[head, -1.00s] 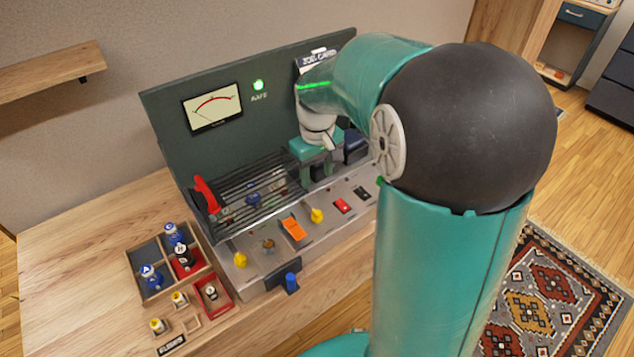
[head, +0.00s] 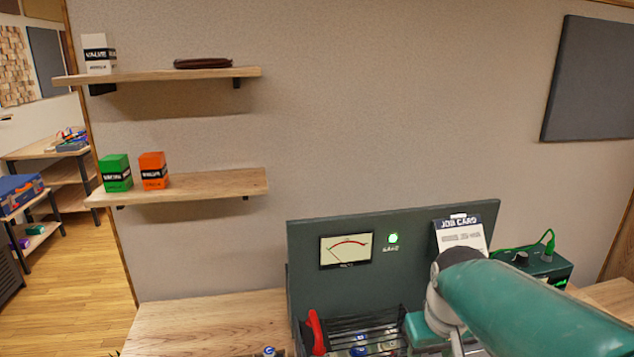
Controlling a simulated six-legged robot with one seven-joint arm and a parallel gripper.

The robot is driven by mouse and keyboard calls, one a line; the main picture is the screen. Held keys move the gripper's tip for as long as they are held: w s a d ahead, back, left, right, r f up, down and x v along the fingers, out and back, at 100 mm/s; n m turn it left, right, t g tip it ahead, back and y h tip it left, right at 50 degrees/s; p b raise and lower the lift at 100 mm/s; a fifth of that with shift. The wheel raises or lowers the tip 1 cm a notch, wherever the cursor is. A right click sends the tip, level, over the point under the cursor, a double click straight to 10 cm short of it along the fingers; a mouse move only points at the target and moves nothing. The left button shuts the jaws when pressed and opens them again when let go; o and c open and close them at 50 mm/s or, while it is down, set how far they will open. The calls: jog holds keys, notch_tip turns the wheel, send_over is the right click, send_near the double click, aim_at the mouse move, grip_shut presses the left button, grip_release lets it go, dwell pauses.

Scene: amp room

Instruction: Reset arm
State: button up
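My arm reaches in from the lower right, over the right part of a dark green test panel (head: 370,222). The teal body of my gripper (head: 424,330) shows at the bottom edge, beside a black wire rack (head: 365,325). Its fingers are not clearly visible, so I cannot tell whether it is open or shut, or holding anything. The panel carries a meter (head: 346,250) and a lit green lamp (head: 393,238). A job card (head: 460,234) is at the panel's right, just behind my arm.
A red handle (head: 317,332) stands at the rack's left. The wooden bench top (head: 205,322) looks clear on the left. Wall shelves hold a white box (head: 99,52), a green box (head: 115,172) and an orange box (head: 153,170). A dark green unit (head: 540,265) stands right.

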jog(key=s+a+r+m+t, duration=0.1)
jog(key=s+a+r+t, duration=0.2)
jog(key=s, duration=0.7)
jog(key=shift+s+a, duration=0.3)
jog(key=shift+a, duration=0.35)
